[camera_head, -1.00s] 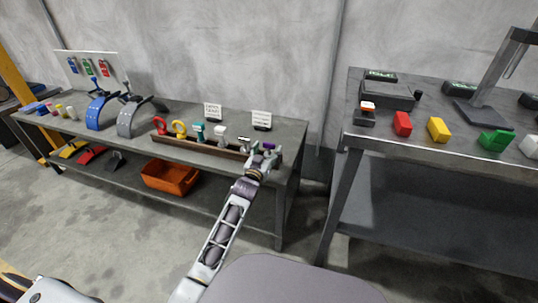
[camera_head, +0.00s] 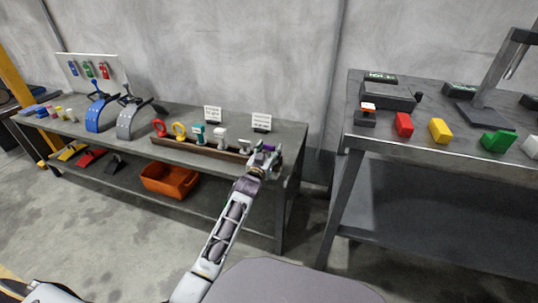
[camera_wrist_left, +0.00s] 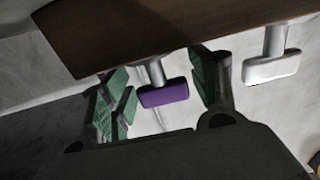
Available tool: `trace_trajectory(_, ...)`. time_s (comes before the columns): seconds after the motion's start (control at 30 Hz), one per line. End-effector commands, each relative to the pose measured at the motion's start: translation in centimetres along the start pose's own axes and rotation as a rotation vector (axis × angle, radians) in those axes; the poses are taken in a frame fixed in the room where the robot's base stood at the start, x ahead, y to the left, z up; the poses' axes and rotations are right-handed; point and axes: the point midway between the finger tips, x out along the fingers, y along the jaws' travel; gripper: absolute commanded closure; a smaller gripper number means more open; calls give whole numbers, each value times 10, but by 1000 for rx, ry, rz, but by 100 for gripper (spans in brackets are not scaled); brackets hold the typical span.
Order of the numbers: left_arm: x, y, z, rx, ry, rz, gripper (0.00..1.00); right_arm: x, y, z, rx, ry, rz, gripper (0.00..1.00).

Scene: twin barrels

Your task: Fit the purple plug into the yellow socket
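The purple plug (camera_wrist_left: 163,94) has a block-shaped head on a pale stem under the brown rack in the left wrist view. In the head view the plug (camera_head: 267,147) shows at the right end of the rack, partly hidden by my gripper. My left gripper (camera_wrist_left: 160,88) is open, with a green-padded finger on each side of the plug and gaps visible between them; it also shows in the head view (camera_head: 262,160). A yellow block (camera_head: 439,131) stands on the right table; I cannot tell whether it is the socket. My right gripper is not in view.
The brown rack (camera_head: 190,147) also holds a red ring, a yellow ring, a teal piece and a white piece (camera_wrist_left: 270,66). Red (camera_head: 403,125) and green (camera_head: 497,141) blocks flank the yellow one. A floor gap separates the tables. An orange bin (camera_head: 169,181) sits on the lower shelf.

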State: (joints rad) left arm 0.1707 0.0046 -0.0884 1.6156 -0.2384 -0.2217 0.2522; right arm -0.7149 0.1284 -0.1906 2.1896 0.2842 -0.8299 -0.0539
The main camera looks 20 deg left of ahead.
Motion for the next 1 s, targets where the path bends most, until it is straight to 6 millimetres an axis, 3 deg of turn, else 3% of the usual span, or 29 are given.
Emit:
trace_trajectory(0.03, 0, 0, 0, 0, 0, 0, 50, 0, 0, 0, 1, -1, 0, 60)
trace_trajectory(0.3, 0, 0, 0, 0, 1, 0, 81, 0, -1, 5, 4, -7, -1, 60)
trace_trajectory(0.67, 0, 0, -4, 0, 2, 0, 81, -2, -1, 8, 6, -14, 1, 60)
trace_trajectory(1.0, 0, 0, -30, 0, 2, 0, 81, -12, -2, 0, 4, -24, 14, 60)
